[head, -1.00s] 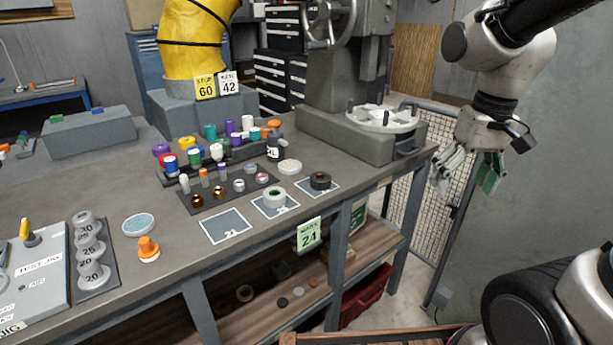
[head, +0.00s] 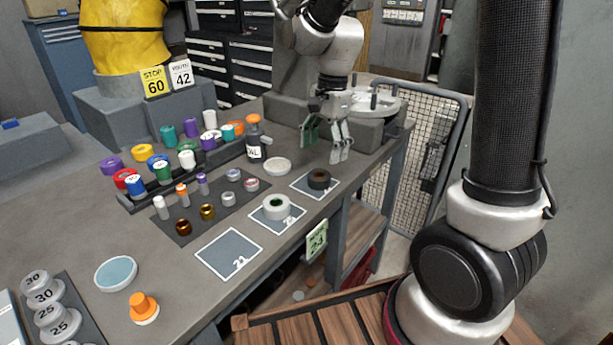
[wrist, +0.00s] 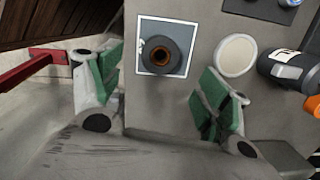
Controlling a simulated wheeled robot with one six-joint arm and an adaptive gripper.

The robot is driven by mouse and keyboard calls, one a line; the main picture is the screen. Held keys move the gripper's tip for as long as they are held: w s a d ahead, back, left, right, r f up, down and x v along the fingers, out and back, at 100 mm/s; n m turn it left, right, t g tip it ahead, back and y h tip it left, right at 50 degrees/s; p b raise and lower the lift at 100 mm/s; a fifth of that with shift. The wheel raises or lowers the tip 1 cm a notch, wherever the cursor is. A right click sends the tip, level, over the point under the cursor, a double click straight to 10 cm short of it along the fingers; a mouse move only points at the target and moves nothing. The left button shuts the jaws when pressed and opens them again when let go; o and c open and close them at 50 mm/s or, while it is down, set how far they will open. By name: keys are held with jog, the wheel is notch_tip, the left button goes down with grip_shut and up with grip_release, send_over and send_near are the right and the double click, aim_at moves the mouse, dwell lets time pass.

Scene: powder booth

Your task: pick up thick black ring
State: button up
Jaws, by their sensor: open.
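The thick black ring (head: 319,179) lies flat on a white-outlined dark square on the bench, near the front edge. In the wrist view the ring (wrist: 160,55) shows from above, with a brownish hole in its middle. My gripper (head: 325,150) is open and empty, above the bench just behind the ring in the head view. In the wrist view its green-padded fingers (wrist: 163,90) stand wide apart, with the ring between and beyond them. The ring is apart from both fingers.
A pale round disc (head: 277,166) and a dark bottle with an orange cap (head: 254,140) stand close by. The empty square numbered 21 (head: 229,252) is nearer. A mesh fence (head: 430,135) stands beyond the bench end.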

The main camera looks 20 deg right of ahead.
aim_at(320, 174)
jog(key=f+m, duration=0.1)
jog(key=f, duration=0.4)
jog(key=f+m, duration=0.1)
jog(key=f, duration=0.1)
jog(key=shift+a+f+m, duration=0.3)
jog(key=shift+a+f, duration=0.05)
jog(key=shift+a, duration=0.05)
jog(key=shift+c, duration=0.2)
jog(key=c, duration=1.2)
